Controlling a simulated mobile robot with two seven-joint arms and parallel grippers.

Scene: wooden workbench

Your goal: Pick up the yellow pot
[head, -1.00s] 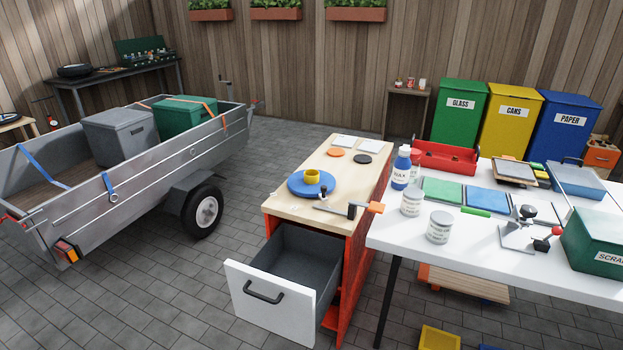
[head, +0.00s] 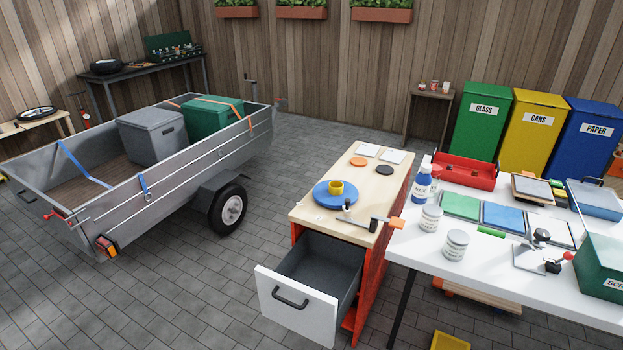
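The yellow pot (head: 337,187) is a small round pot in the head view. It stands upright on a blue round plate (head: 324,196). The plate lies on the left side of the wooden top of the workbench (head: 377,188). Neither of my grippers shows in the view, and nothing is touching the pot.
The drawer (head: 299,301) under the bench top is pulled open and juts forward. A metal clamp (head: 357,223) sits just in front of the plate. A white table (head: 450,273) with cans and bottles adjoins on the right. A trailer (head: 186,184) stands left, with paved floor between.

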